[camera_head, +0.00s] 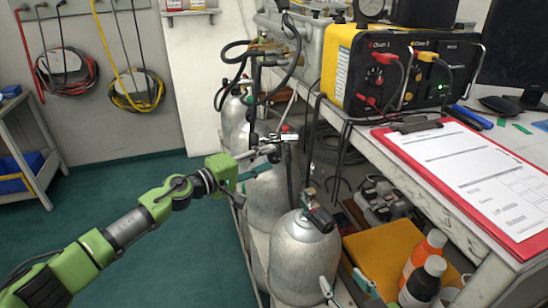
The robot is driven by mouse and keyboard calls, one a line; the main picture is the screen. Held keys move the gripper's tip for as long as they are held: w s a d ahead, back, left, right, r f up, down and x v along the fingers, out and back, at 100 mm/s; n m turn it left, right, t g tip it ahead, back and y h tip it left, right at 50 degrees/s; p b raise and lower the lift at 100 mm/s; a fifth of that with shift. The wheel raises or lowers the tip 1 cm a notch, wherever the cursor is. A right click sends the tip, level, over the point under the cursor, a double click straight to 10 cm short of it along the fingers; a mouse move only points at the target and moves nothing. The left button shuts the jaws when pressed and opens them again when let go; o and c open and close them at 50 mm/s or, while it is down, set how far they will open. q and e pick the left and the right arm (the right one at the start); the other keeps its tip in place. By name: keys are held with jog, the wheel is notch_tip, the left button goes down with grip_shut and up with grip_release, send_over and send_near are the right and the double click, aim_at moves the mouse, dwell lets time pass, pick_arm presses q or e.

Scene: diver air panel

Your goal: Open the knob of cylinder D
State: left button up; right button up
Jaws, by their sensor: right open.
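Several grey cylinders stand in a row under the bench, with no readable letters, so I cannot tell which is D. The nearest cylinder (303,258) has a dark valve knob (322,219) on top. The cylinder behind it (268,200) has its valve (270,149) at my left gripper (260,162). The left fingers are beside this valve; whether they touch or grip it is unclear. A red part (287,128) shows just above. My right gripper (345,285) shows only as two spread fingertips at the bottom, in front of the nearest cylinder, empty.
The bench holds a yellow-black panel box (400,70) and a red clipboard (470,170). Hoses (250,75) hang above the rear cylinders. Bottles (423,280) and a yellow-orange surface (385,252) are at lower right.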

aim_at(274, 156)
pick_arm(q)
jog(key=shift+x, duration=1.8)
pick_arm(e)
jog(key=shift+w+a+r+t, duration=0.15)
jog(key=shift+w+r+t, duration=0.15)
jog(key=shift+r, duration=0.25)
jog(key=shift+w+a+r+t, duration=0.1)
jog(key=shift+w+r+t, duration=0.2)
jog(key=shift+r, duration=0.3)
jog(key=shift+w+a+r+t, duration=0.2)
jog(key=shift+r+t, duration=0.1)
jog(key=shift+r, duration=0.25)
pick_arm(q)
jog(key=shift+b, duration=0.3)
jog(key=c, duration=0.8)
